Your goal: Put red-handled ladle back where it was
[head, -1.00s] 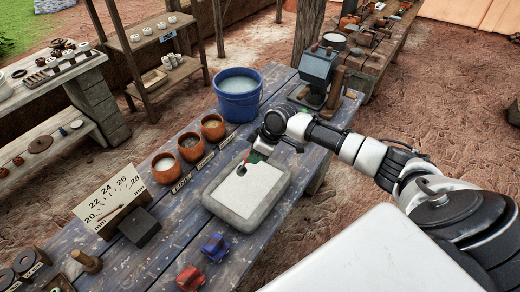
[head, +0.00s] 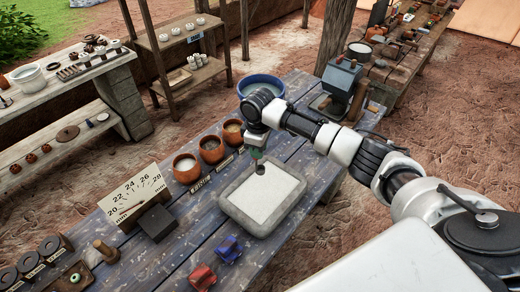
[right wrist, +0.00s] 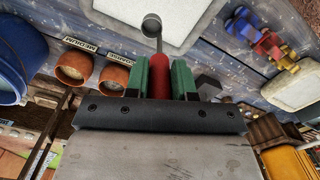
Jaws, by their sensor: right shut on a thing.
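My right gripper (head: 258,155) is shut on the red-handled ladle. In the right wrist view, its green fingers (right wrist: 159,78) pinch the red handle (right wrist: 158,84), and the ladle's grey metal bowl (right wrist: 151,26) points away from the gripper. In the head view the dark ladle bowl (head: 260,169) hangs over the far edge of the grey slab with a white top (head: 233,210); I cannot tell whether it touches. The handle is mostly hidden there by the gripper. My left gripper is out of view.
Three clay pots (head: 186,168) with labels stand left of the slab. A blue bucket (head: 246,84) is behind my right arm. Blue (head: 229,249) and red (head: 202,277) objects lie in front. A numbered board (head: 133,197) and a dark block (head: 157,222) stand at left.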

